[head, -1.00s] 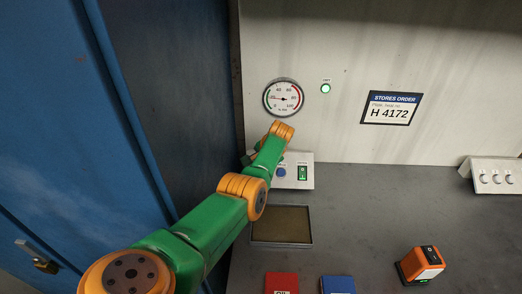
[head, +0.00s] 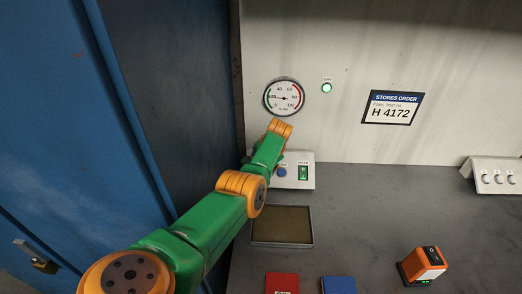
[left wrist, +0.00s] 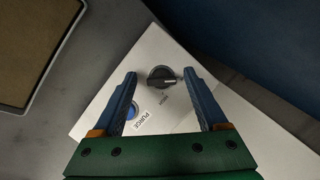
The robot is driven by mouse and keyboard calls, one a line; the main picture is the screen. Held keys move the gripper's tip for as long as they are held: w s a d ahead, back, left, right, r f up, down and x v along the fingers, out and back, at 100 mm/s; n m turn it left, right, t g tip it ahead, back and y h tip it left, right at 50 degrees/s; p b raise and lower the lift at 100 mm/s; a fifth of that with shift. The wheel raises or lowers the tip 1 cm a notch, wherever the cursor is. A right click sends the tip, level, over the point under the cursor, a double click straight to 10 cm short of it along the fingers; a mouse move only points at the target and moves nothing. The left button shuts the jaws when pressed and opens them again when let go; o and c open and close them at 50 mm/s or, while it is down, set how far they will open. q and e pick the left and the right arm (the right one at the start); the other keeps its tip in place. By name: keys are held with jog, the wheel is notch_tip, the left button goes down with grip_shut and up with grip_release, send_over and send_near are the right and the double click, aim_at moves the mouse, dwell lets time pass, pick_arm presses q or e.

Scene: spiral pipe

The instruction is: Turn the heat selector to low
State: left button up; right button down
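In the head view the white box (head: 308,183) stands against the back wall, and my left arm hides the knob and the gripper. My right gripper is not in view.
A blue PURGE button (left wrist: 132,111) is beside the knob, close to one finger. A green switch (head: 303,172) is on the same box. A shallow tray (head: 251,241) lies in front. An orange device (head: 423,265) stands at right. A dial gauge (head: 284,97) hangs above.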

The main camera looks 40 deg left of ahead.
pick_arm(q)
jog(key=shift+r, duration=0.1)
jog(key=shift+r, duration=0.25)
jog(key=shift+p+v, duration=0.9)
jog(key=shift+v, duration=0.3)
jog(key=v, duration=0.4)
jog(key=shift+d+b, duration=0.15)
jog(key=shift+b, duration=0.15)
